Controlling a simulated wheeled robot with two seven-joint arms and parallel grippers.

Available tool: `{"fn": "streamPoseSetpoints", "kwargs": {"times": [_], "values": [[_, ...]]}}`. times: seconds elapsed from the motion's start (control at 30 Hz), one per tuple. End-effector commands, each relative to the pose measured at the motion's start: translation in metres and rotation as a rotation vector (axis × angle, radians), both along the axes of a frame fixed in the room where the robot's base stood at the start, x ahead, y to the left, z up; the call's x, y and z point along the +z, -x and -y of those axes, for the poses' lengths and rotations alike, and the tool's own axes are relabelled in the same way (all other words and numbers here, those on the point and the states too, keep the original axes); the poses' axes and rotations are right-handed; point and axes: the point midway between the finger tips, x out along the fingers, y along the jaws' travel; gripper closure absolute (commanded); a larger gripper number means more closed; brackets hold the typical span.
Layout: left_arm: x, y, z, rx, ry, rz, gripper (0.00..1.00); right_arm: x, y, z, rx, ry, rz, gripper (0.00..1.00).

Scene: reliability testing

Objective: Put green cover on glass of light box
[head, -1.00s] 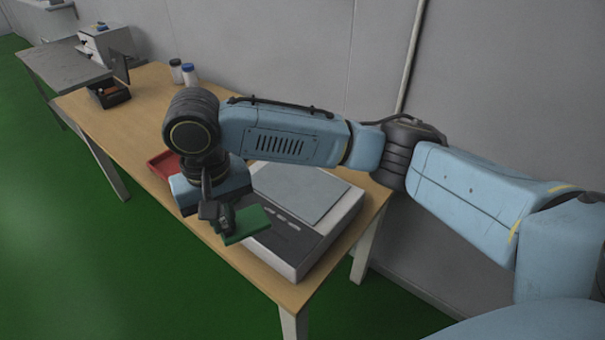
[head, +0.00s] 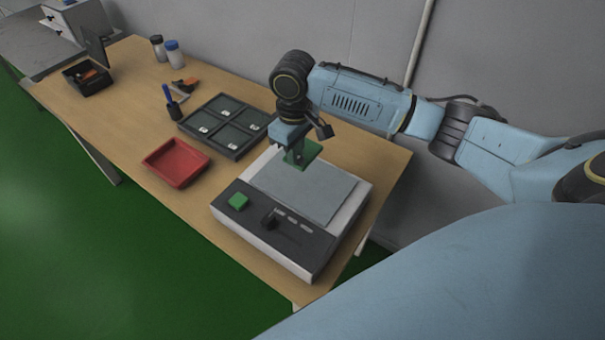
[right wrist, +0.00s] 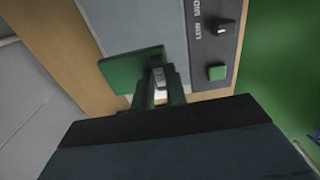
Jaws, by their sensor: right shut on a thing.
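The light box (head: 262,240) stands at the near right end of the wooden table, with a grey glass plate (head: 297,190) on top and a dark control panel. My right gripper (head: 294,158) is shut on the green cover (head: 308,153) by its edge, over the far part of the glass. In the right wrist view the green cover (right wrist: 134,69) sticks out left from the fingers (right wrist: 158,84), with the glass (right wrist: 143,28) beyond it. I cannot tell whether the cover touches the glass. My left gripper is not in view.
The panel has a green button (head: 238,201) and a black knob (head: 269,218). A red tray (head: 176,163) and a dark compartment tray (head: 226,124) lie to the left. A black box (head: 88,78) and two bottles (head: 174,54) stand farther back.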

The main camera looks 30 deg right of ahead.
Motion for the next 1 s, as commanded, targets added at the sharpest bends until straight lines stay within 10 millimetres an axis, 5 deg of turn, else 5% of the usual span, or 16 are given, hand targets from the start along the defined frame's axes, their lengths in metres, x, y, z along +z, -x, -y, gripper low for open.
{"fn": "streamPoseSetpoints", "kwargs": {"times": [0.27, 0.67, 1.0], "values": [[-0.006, -0.031, 0.000, -0.001, 0.002, 0.049, 0.46, -0.051, 0.001, 0.002, 0.004, 0.001, -0.003, 1.00], [-0.013, -0.020, -0.004, -0.002, -0.004, 0.031, 0.46, -0.094, 0.001, 0.001, 0.005, 0.001, -0.003, 1.00], [-0.013, -0.019, -0.005, -0.001, -0.005, 0.029, 0.46, -0.098, 0.001, 0.002, 0.005, 0.002, -0.001, 1.00]]}}
